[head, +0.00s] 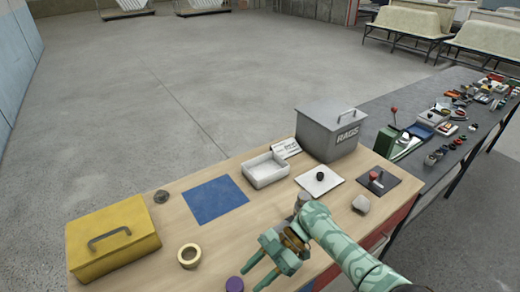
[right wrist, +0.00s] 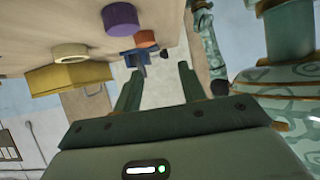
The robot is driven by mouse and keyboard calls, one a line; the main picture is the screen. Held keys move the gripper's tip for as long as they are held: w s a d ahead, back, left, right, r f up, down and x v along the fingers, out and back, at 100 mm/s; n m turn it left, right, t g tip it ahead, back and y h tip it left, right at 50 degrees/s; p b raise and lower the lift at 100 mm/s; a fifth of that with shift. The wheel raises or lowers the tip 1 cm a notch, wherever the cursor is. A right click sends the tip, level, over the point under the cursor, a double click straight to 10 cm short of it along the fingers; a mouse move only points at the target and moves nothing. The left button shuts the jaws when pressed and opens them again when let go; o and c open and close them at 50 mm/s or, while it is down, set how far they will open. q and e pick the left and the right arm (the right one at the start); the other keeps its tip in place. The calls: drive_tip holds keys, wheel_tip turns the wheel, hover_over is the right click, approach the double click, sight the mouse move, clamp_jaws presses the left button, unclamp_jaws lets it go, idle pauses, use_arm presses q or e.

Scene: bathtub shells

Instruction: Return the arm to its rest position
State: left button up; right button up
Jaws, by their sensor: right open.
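My right arm comes in from the lower right in the head view. Its gripper (head: 252,277) is over the near edge of the wooden table (head: 165,200), fingers pointing left, to the right of a purple round object (head: 234,284). In the right wrist view the two fingers (right wrist: 157,90) stand apart with nothing held between them. My left gripper is not in view.
On the table are a yellow box (head: 112,240), a tape roll (head: 189,256), a blue mat (head: 215,198), a white tray (head: 265,170) and a grey RAGS bin (head: 331,133). A cluttered dark bench (head: 400,103) stands to the right. Open floor (head: 180,75) lies beyond.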

drive_tip(key=w+d+f+m+t+h, duration=0.1)
drive_tip(key=d+f+m+t+h, duration=0.15)
drive_tip(key=d, duration=1.45)
drive_tip(key=w+d+f+m+t+h, duration=0.1)
drive_tip(key=d+f+m, duration=0.15)
drive_tip(key=d, duration=1.45)
drive_tip(key=s+d+f+m+t+h, duration=0.2)
drive_tip(key=s+d+f+m+h, duration=0.5)
drive_tip(key=s+d+f+m, duration=0.65)
drive_tip(key=s+d+f+t+h, duration=0.1)
drive_tip(key=s+d+f+h, duration=0.25)
drive_tip(key=s+d, duration=0.55)
drive_tip(key=s+d+f+t+h, duration=0.2)
drive_tip(key=s+d+f, duration=0.3)
drive_tip(key=s, duration=0.8)
drive_tip(key=s+a+f+m+y, duration=0.1)
drive_tip(key=a+f+y, duration=0.25)
drive_tip(key=a, duration=1.35)
drive_tip(key=s+a+f+m+y, duration=0.15)
drive_tip(key=a+f, duration=0.35)
drive_tip(key=a, duration=1.3)
wheel_tip(320, 180, down, 9)
drive_tip(key=s+a+b, duration=0.1)
drive_tip(key=b, duration=0.8)
drive_tip(key=shift+s+g+y, duration=0.2)
drive_tip(key=shift+g+y, duration=0.2)
drive_tip(key=shift+g, duration=0.05)
